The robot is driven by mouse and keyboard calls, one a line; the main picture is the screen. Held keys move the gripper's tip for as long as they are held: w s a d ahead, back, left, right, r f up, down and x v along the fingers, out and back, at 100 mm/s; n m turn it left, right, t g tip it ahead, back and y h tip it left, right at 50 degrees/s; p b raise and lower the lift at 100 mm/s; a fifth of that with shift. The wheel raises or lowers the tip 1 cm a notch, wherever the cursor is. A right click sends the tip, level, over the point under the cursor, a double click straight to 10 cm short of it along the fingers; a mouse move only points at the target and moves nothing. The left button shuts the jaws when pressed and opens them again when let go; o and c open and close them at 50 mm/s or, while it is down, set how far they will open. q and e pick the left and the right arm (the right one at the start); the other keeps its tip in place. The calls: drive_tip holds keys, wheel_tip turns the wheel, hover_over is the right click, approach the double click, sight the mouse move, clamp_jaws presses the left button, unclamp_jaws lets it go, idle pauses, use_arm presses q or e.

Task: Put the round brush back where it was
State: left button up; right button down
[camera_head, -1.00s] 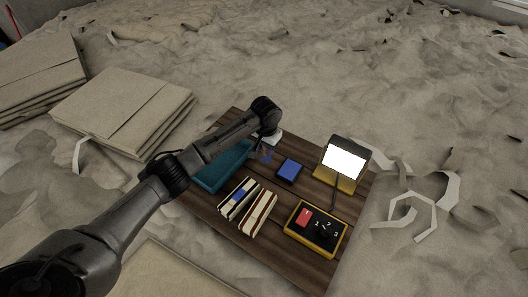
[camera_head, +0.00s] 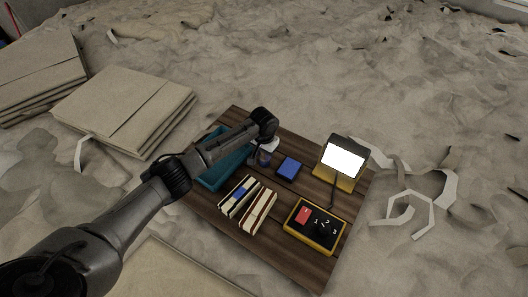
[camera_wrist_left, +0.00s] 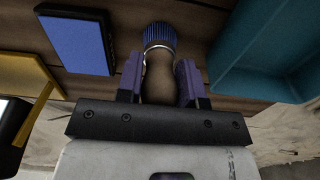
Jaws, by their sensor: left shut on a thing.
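The round brush (camera_wrist_left: 159,40) has a blue ribbed end with a light metal band and a brown handle. In the left wrist view, my left gripper (camera_wrist_left: 160,85) is shut on the handle, with one finger on each side. The blue end points away from the gripper towards the wooden table (camera_head: 294,250). In the head view my left gripper (camera_head: 262,158) is low over the table, between the teal tray and the blue box. The brush is mostly hidden there, and I cannot tell whether it touches the table. My right gripper is not in view.
The teal tray (camera_head: 213,182) is left of the gripper and the blue box (camera_head: 289,168) right of it. Cardboard stacks (camera_head: 125,108) lie at left.

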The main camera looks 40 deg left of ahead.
use_arm(q)
drive_tip(key=o, duration=0.9)
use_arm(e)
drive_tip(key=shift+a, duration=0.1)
use_arm(q)
wheel_tip(320, 180, up, 12)
drive_tip(key=shift+f+b, duration=0.1)
drive_tip(key=shift+b, duration=0.75)
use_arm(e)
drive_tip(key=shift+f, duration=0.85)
use_arm(q)
drive_tip(key=shift+r, duration=0.3)
